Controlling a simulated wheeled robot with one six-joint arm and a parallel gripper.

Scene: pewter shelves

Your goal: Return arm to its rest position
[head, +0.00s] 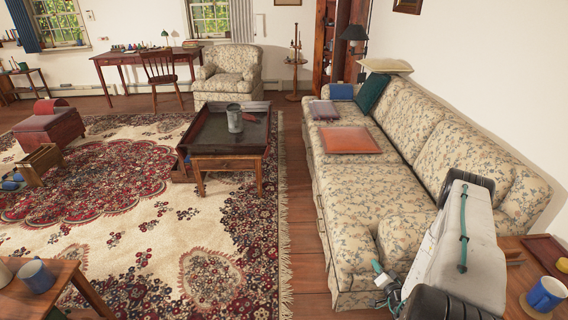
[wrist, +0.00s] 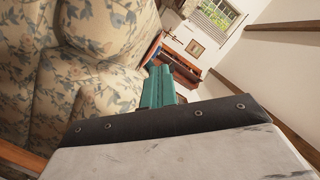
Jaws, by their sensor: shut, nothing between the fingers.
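My arm (head: 459,249) is grey-white with black joints and a teal cable. It is folded at the lower right of the head view, in front of the sofa's near end. My gripper (head: 378,267) shows small and partly hidden beside the near armrest. In the wrist view, my gripper's teal fingers (wrist: 158,86) are together with nothing between them, beyond a dark bolted bar.
The floral sofa (head: 350,195) runs along the right wall, close to my arm. A blue mug (head: 547,294) stands on a side table at the lower right. A low table (head: 228,163) holds a metal can (head: 234,118). The patterned rug (head: 150,240) has open floor.

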